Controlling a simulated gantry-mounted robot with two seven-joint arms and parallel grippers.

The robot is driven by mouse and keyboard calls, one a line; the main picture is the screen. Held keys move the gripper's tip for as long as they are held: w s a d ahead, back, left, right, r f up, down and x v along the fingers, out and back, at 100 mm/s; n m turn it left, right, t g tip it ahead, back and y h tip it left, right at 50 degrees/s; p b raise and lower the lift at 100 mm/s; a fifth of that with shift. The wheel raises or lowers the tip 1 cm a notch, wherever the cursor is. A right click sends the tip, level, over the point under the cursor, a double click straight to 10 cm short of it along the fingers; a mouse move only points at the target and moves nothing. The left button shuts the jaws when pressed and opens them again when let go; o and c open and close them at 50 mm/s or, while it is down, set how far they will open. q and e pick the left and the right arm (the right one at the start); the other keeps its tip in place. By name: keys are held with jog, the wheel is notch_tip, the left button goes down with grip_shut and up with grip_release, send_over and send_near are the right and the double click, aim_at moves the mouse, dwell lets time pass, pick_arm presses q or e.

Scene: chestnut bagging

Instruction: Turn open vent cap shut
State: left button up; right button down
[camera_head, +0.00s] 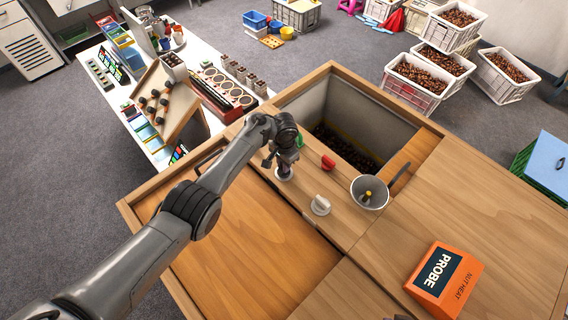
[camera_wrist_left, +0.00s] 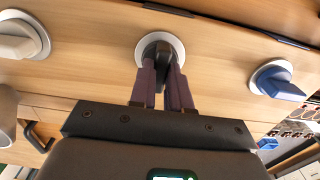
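A dark vent cap on a round white ring (camera_wrist_left: 140,52) sits at the middle of the left wrist view. In the head view its white base (camera_head: 284,174) shows on the wooden top, mostly hidden under my gripper. My left gripper (camera_head: 285,156) points down at it. In the left wrist view its two purple fingers (camera_wrist_left: 165,72) are close together, one on each side of the dark knob, and appear shut on it. A white cap (camera_head: 320,205) and a red cap (camera_head: 327,162) are nearby. A blue cap (camera_wrist_left: 279,83) shows in the left wrist view. My right gripper is not in view.
An open bin (camera_head: 352,100) with dark contents lies behind the caps. A metal funnel (camera_head: 369,193) stands to the right. An orange probe box (camera_head: 443,279) lies at the front right. A tool table (camera_head: 205,48) is at the back left. The wooden top at right is mostly clear.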

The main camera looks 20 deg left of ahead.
pick_arm(q)
grip_shut()
jog(key=m, duration=0.3)
jog(key=shift+m+p, duration=0.3)
jog(key=shift+m, duration=0.1)
jog(key=m, duration=0.4)
jog(key=shift+m, duration=0.3)
jog(key=m+b, duration=0.2)
jog(key=m, duration=0.2)
jog(key=m+b, duration=0.1)
jog(key=m, duration=0.2)
jog(key=shift+m+b, duration=0.4)
jog(key=shift+m, duration=0.6)
jog(key=o, duration=0.8)
grip_release()
